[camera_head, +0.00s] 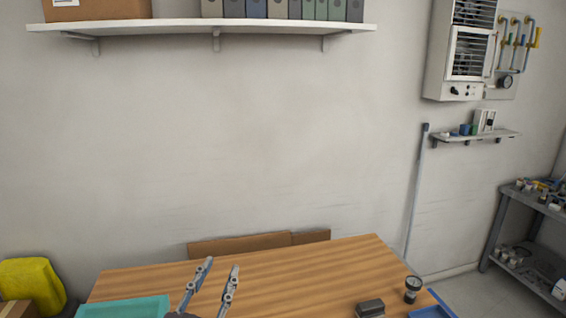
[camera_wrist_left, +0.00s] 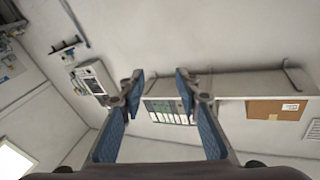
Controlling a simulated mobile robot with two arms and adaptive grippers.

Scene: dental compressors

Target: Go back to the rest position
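My left gripper (camera_head: 217,280) is open and empty above the wooden table (camera_head: 310,265), low in the head view. Its two fingers point up and stand apart. In the left wrist view the fingers of the left gripper (camera_wrist_left: 162,90) are spread with nothing between them, and the wall and shelf show beyond. My right gripper is not in either view.
On the table are a teal tray (camera_head: 125,307), a dark grey block (camera_head: 370,307), a small gauge (camera_head: 412,289) and a blue tray (camera_head: 432,312). A wall shelf (camera_head: 200,30) with binders hangs above. A metal rack (camera_head: 505,225) stands at the right.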

